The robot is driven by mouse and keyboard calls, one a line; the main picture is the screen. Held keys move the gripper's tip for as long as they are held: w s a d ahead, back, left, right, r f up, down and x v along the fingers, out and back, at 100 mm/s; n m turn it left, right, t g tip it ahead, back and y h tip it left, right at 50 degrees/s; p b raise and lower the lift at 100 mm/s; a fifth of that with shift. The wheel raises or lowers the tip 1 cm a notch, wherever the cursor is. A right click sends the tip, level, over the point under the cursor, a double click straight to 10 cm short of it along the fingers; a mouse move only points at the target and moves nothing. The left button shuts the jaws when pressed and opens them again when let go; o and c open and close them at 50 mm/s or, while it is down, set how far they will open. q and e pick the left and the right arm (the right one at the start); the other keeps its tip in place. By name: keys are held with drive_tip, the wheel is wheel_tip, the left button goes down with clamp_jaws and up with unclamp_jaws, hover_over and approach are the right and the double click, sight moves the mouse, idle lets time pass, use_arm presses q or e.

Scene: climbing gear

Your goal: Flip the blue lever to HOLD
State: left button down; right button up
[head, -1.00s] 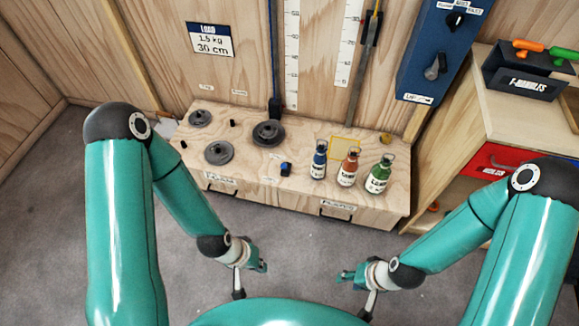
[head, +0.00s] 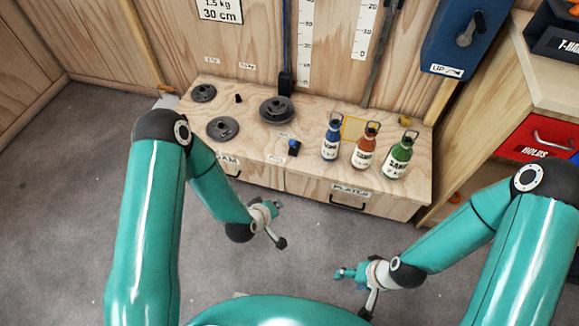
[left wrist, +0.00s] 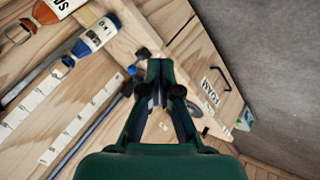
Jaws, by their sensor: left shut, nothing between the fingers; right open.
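The blue lever (head: 293,145) is a small blue knob on a black base, on top of the wooden bench (head: 310,115). Small white labels lie close to it, too small to read. In the left wrist view the blue knob (left wrist: 131,70) shows just left of my fingertips. My left gripper (head: 279,205) is shut and empty, in front of the bench and apart from the lever. Its fingers also show in the left wrist view (left wrist: 160,72). My right gripper (head: 340,273) is open and empty, low in front of the bench at the right.
Blue (head: 331,137), red (head: 366,147) and green (head: 398,157) bottles stand on the bench right of the lever. Dark weight plates (head: 276,109) lie to its left and behind. A cabinet with a red drawer (head: 540,138) stands at the right. The floor in front is clear.

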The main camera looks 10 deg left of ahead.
use_arm(q)
drive_tip(key=w+f+n+t+y+b, duration=0.3)
drive_tip(key=w+f+n+t+b, duration=0.7)
drive_tip(key=b, duration=1.1)
drive_tip(key=w+f+t, duration=0.1)
drive_tip(key=w+f, duration=0.1)
drive_tip(key=w, duration=0.1)
drive_tip(key=shift+w+d+n+t, duration=0.3)
drive_tip(key=shift+w+n+t, duration=0.05)
drive_tip(key=shift+n+t, duration=0.05)
use_arm(e)
wheel_tip(320, 180, down, 24)
drive_tip(key=shift+f, duration=0.15)
